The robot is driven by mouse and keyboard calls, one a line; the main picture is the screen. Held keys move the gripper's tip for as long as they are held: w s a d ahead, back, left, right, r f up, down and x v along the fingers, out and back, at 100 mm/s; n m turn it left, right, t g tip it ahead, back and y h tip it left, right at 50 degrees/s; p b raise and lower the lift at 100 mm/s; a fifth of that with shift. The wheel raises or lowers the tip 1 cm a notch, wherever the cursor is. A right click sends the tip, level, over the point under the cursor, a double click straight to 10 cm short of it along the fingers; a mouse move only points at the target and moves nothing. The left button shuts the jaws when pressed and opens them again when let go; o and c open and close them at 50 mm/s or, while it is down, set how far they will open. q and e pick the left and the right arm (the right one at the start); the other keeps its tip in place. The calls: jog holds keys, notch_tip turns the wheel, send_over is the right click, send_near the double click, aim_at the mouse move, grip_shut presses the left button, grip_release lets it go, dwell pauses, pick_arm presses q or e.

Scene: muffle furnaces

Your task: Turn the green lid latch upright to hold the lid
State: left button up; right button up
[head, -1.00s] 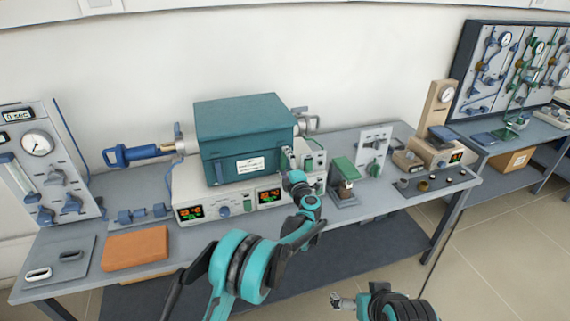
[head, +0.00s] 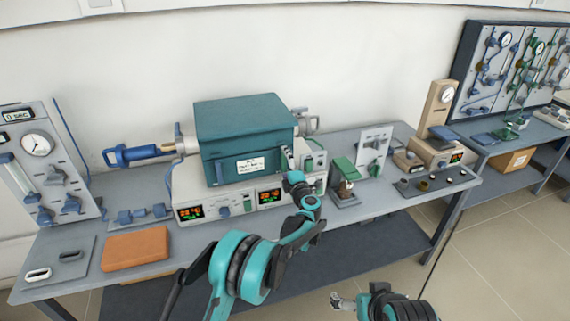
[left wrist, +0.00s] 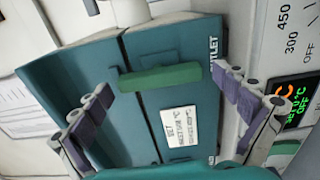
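The green latch (left wrist: 160,78) is a bar on the front of the teal furnace (left wrist: 90,65), which also shows in the head view (head: 240,125). In the turned left wrist view the bar lies nearly along the picture's width, roughly up-and-down on the furnace. In the head view my left gripper (head: 293,160) covers the furnace's right front, hiding the latch. My right gripper (head: 342,300) is low, away from the bench, too small to judge.
A white label (left wrist: 180,126) is beside the latch. The control panel (head: 240,205) with lit displays is below the furnace. A small stand with a green top (head: 345,168) is right of my left gripper. An orange block (head: 135,248) lies at the bench's left.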

pick_arm(q)
jog(key=v, duration=1.2)
dwell(0.5)
notch_tip(320, 180, up, 14)
jog(key=s+a+m+t+h, duration=0.2)
jog(key=m+t+h, duration=0.1)
jog(key=m+h, duration=0.3)
jog(key=s+a+r+m+g+h, duration=0.2)
jog(key=s+r+m+h, duration=0.25)
jog(key=s+m, duration=0.35)
jog(key=s+a+f+m+g+y, duration=0.1)
jog(key=s+a+f+m+g, duration=0.1)
jog(key=s+a+f, duration=0.4)
jog(key=s+a+f+m+g+y, duration=0.2)
jog(key=s+a+f+g, duration=0.3)
jog(key=s, duration=0.8)
jog(key=s+a+f+m+g+y, duration=0.2)
jog(key=s+a+f+m+g, duration=0.1)
jog(key=s+a+f, duration=0.3)
jog(key=s+f+g, duration=0.1)
jog(key=s+f, duration=0.1)
jog(key=s, duration=0.2)
jog(key=shift+s+a+m, duration=0.3)
jog(key=shift+a+m, duration=0.1)
